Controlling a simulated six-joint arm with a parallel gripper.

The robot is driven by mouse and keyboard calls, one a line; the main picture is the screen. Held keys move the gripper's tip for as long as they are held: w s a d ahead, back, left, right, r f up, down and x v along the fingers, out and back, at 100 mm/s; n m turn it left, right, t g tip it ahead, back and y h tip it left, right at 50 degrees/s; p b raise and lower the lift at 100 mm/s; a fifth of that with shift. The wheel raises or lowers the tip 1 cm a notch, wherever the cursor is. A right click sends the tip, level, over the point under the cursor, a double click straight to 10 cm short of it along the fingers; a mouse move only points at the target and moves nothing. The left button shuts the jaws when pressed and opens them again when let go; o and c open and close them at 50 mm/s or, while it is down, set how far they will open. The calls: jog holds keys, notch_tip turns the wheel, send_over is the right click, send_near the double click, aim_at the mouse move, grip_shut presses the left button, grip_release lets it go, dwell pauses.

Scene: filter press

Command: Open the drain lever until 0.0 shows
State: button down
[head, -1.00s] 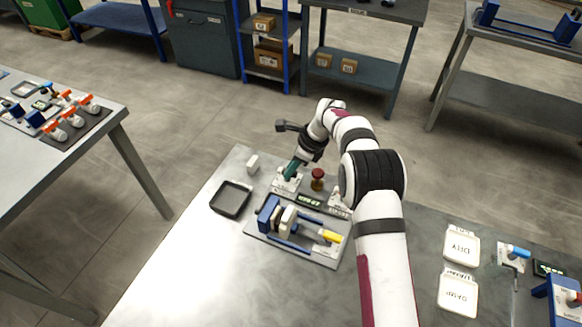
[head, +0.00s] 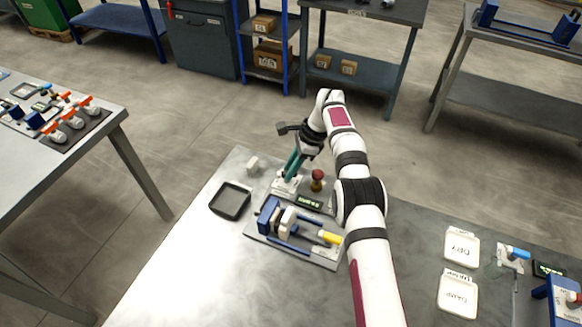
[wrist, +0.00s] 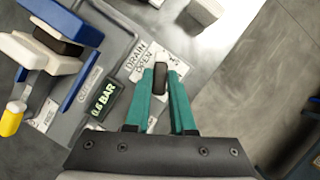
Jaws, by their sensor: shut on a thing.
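My gripper (head: 290,171) has teal fingers and is at the far side of the filter press in the head view. In the wrist view my gripper (wrist: 161,80) is shut on the dark grip of the drain lever (wrist: 160,76). The fingers hide much of the lever. The label beside it (wrist: 140,60) reads DRAIN and OPEN. The pressure display (wrist: 104,99) reads 0.6 BAR in green; it also shows, too small to read surely, in the head view (head: 309,203).
The press (head: 290,228) has blue ends, pale plates and a yellow handle. A red-brown knob (head: 317,179) stands close right of my gripper. A black tray (head: 231,201) and a small white block (head: 253,166) lie left. White DRY (head: 462,247) and DAMP (head: 458,296) trays lie right.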

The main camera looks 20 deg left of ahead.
jog(key=c, duration=0.8)
grip_release()
jog(key=shift+o, duration=0.2)
